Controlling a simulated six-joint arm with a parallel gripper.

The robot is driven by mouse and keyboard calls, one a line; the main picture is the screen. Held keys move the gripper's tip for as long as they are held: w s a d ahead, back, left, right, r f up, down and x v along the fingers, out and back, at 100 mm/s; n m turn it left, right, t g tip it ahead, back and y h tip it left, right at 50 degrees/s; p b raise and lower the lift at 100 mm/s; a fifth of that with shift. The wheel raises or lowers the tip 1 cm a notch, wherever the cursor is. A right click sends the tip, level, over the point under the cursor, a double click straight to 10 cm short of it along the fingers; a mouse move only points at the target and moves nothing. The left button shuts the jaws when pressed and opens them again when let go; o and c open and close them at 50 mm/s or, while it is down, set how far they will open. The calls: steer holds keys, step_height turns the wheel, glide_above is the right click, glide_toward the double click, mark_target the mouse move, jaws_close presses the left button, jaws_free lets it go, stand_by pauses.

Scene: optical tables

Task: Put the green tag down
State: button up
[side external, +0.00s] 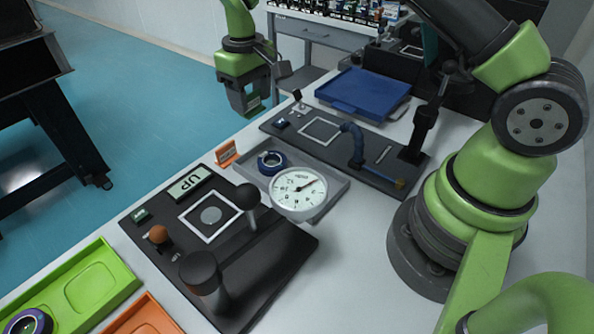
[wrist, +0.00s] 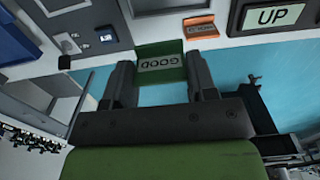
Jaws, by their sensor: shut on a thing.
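My gripper (side external: 247,106) is shut on the green tag (side external: 255,104), which is held up near the far-left edge of the white table. In the wrist view the green tag (wrist: 160,62) sits between the two fingers of my gripper (wrist: 160,72), and its face reads "GOOD", upside down. In that view the tag overlaps the table's edge, with blue floor beyond. In the side external view the fingers partly hide it. I cannot tell its exact height.
An orange tag (side external: 226,154) stands at the table edge beside a grey tray (side external: 333,186) with a dial gauge (side external: 299,190). A black panel with an "UP" display (side external: 189,184) is in front. Another black panel (side external: 390,182) and a blue tray (side external: 365,92) lie behind.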

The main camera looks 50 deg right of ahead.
steer(key=s+a, duration=0.2)
steer(key=s, duration=1.3)
steer(key=shift+m, duration=0.3)
step_height(320, 180, down, 10)
steer(key=shift+s+a+r, duration=0.15)
steer(key=shift+r, duration=0.1)
steer(key=o, duration=0.9)
steer(key=shift+f, duration=0.15)
